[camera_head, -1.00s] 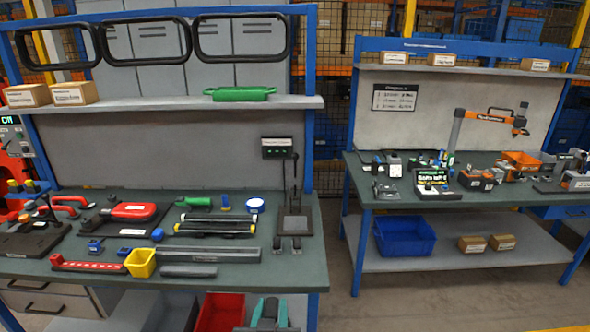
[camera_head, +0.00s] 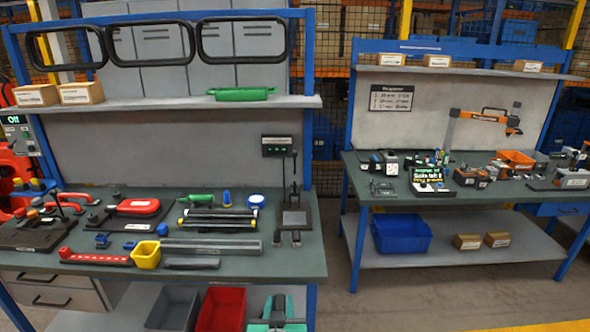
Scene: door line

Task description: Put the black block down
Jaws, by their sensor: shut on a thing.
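My gripper (camera_head: 278,312), with teal and grey parts, shows at the bottom edge of the head view, low in front of the left workbench (camera_head: 290,262) and right of a red bin. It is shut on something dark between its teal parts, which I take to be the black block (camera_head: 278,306). The block is mostly hidden by the gripper and the picture's edge, so its shape and tilt cannot be told.
Under the left bench stand a grey bin (camera_head: 172,308) and a red bin (camera_head: 221,310). A second bench (camera_head: 480,196) stands right, across open floor.

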